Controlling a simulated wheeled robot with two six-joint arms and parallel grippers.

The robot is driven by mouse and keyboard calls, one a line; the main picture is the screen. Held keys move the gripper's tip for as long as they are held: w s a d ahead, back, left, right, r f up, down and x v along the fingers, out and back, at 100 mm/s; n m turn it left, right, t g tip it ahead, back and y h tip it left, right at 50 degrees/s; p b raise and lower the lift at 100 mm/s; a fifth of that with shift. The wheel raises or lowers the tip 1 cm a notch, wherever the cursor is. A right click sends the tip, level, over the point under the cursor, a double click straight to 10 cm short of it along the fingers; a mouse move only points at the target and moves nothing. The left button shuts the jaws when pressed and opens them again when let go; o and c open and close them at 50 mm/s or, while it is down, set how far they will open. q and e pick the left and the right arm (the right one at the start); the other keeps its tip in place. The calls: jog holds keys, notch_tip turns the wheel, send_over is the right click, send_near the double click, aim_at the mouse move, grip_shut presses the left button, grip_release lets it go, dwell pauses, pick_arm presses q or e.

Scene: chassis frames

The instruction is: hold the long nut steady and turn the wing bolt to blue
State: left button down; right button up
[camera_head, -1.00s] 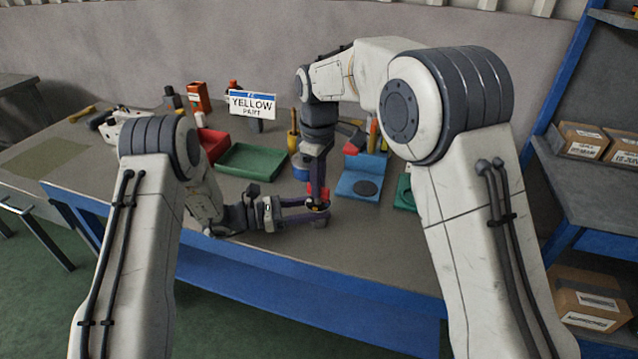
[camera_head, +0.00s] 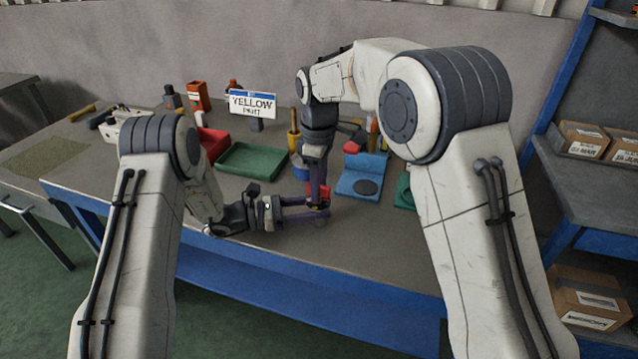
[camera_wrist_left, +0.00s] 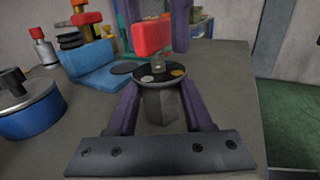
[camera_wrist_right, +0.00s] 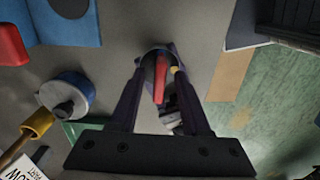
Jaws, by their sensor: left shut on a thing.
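The long nut (camera_wrist_left: 160,105) is a grey hexagonal post. My left gripper (camera_wrist_left: 158,88) has its purple fingers shut on it from both sides. A dark disc (camera_wrist_left: 128,68) with small pale and yellow marks sits on top of the nut; I make out no blue mark. The red wing bolt (camera_wrist_left: 152,38) stands above the disc, and its wing also shows in the right wrist view (camera_wrist_right: 160,78). My right gripper (camera_wrist_right: 158,62) points down from above, its fingers apart on either side of the wing with visible gaps. In the head view the arms partly hide the nut.
A blue stand (camera_head: 360,182) is to the right, and a blue round tin (camera_wrist_left: 30,108) is close by. The bench's front edge (camera_head: 300,252) is near.

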jog(key=shift+r, duration=0.2)
notch_tip(320, 180, up, 12)
dwell(0.5)
pick_arm(q)
jog(key=shift+c, duration=1.1)
grip_release()
